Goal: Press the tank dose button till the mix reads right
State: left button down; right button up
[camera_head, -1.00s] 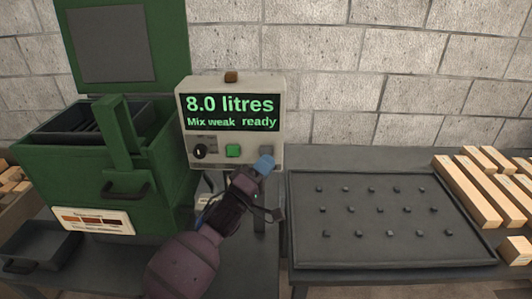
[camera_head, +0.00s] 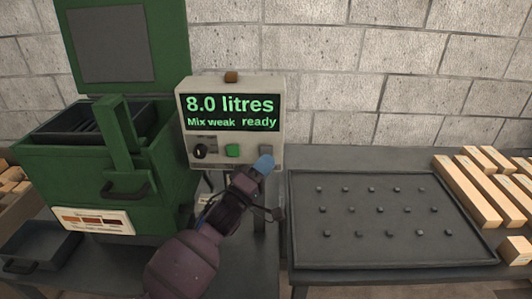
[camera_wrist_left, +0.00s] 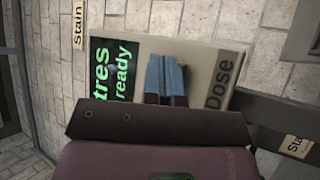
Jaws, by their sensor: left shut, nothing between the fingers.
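A pale control box (camera_head: 230,90) stands beside the green tank (camera_head: 160,180). Its screen (camera_head: 231,112) reads "8.0 litres" and "Mix weak ready" in green. Below the screen are a black knob (camera_head: 199,151), a green button (camera_head: 232,151) and a grey button (camera_head: 266,149) at the right. My left gripper (camera_head: 264,164) is shut and empty, its blue fingertips just below the grey button in the picture. In the left wrist view the fingertips (camera_wrist_left: 165,75) are in front of the box, left of a "Dose" label (camera_wrist_left: 218,82). I cannot tell whether they touch a button. My right gripper is out of view.
A dark studded tray (camera_head: 390,255) lies on the bench to the right, with wooden pieces (camera_head: 467,190) beyond it. A small dark tray (camera_head: 40,245) sits at the lower left. A block wall (camera_head: 400,80) stands behind.

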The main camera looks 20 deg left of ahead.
pick_arm(q)
jog(key=shift+w+a, duration=0.1)
jog(key=shift+w, duration=0.25)
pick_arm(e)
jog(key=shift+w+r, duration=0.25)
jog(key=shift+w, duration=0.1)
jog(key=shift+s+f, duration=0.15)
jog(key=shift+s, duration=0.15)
pick_arm(q)
jog(key=shift+w, duration=0.1)
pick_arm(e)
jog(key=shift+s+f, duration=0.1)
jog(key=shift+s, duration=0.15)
